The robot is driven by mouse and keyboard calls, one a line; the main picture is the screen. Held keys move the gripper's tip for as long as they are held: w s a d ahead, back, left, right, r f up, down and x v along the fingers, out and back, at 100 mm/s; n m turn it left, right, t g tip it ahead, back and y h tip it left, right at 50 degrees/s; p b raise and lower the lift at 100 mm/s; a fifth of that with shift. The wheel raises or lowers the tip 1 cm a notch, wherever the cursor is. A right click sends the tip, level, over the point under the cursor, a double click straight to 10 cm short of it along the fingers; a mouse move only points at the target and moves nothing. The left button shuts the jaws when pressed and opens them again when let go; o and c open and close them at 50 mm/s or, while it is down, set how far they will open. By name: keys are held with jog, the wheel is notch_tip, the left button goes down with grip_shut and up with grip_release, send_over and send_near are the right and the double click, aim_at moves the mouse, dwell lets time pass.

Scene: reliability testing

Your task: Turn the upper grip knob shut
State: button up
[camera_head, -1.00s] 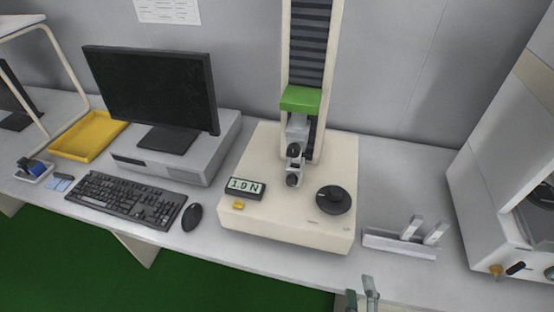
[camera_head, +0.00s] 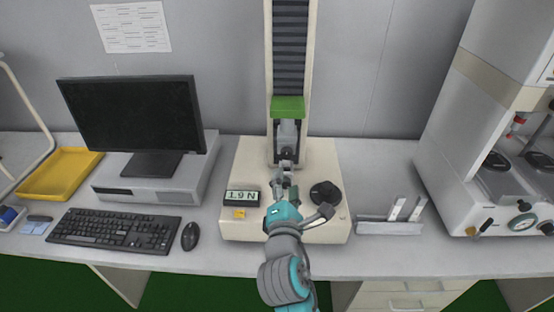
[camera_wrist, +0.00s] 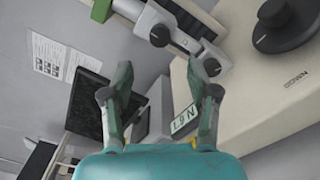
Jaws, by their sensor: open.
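The tester's upper grip (camera_head: 287,132) hangs under the green crosshead (camera_head: 288,106). Its dark upper grip knob (camera_wrist: 160,35) shows in the wrist view, just beyond the gap between my fingers. The lower grip knob (camera_wrist: 212,67) is close beside my right finger in that view; I cannot tell whether they touch. My gripper (camera_wrist: 159,66) is open and empty, with a wide gap between its fingertips. In the head view, my gripper (camera_head: 284,180) is in front of the grips and hides the lower one.
A black dial (camera_head: 325,193) and a 1.9 N display (camera_head: 242,197) are on the tester's base (camera_head: 240,160). A monitor (camera_head: 130,113), keyboard (camera_head: 115,228) and mouse (camera_head: 190,236) stand left. A specimen rack (camera_head: 390,228) and white machine (camera_head: 450,150) stand right.

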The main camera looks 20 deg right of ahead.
aim_at(287, 156)
jog(key=x, duration=1)
jog(key=shift+w+f, duration=0.1)
jog(key=shift+w, duration=0.15)
grip_shut()
